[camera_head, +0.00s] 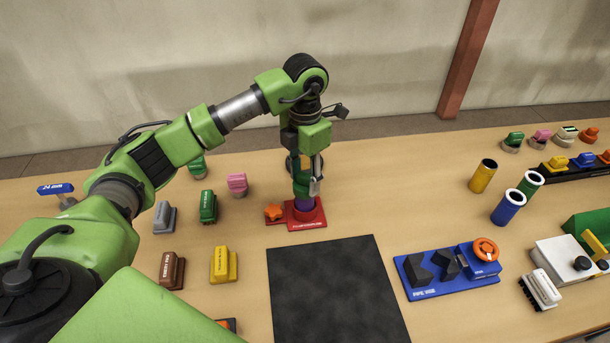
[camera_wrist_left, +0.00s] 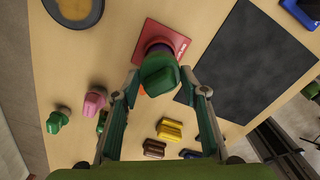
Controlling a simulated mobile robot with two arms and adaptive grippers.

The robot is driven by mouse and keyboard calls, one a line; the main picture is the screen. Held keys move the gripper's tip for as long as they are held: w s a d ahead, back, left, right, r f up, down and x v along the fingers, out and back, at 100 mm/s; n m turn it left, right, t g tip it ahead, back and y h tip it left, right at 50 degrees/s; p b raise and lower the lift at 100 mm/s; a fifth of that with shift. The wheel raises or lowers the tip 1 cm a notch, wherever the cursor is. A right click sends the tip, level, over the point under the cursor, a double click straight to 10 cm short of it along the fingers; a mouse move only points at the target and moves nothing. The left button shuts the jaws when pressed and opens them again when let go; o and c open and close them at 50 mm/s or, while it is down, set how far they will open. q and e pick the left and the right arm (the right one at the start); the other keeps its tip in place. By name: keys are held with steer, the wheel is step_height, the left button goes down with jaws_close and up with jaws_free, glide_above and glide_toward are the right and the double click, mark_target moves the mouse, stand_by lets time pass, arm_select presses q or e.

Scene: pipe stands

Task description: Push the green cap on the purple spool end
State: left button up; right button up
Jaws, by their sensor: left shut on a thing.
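The purple spool end (camera_head: 304,204) stands upright on a red stand (camera_head: 309,220) behind the black mat. The green cap (camera_head: 301,185) is directly above the purple end, lined up with it in the head view. I cannot tell whether it is only touching the end or seated on it. My left gripper (camera_head: 305,180) points straight down and is shut on the green cap. In the left wrist view the cap (camera_wrist_left: 160,74) sits between the two fingertips (camera_wrist_left: 160,80), with the red stand (camera_wrist_left: 178,38) behind it. My right gripper is not in view.
An orange knob (camera_head: 274,213) is at the stand's left. The black mat (camera_head: 335,290) is bare. A blue stand (camera_head: 420,292) and yellow (camera_head: 483,176) and blue (camera_head: 509,207) tubes are at right.

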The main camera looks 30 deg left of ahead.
mark_target(305, 175)
arm_select(q)
steer(key=shift+f, duration=0.25)
steer(key=o, duration=1.3)
steer(key=shift+r, duration=0.15)
steer(key=shift+r+p, duration=1.45)
steer(key=shift+r, duration=1)
steer(key=shift+r, duration=5.95)
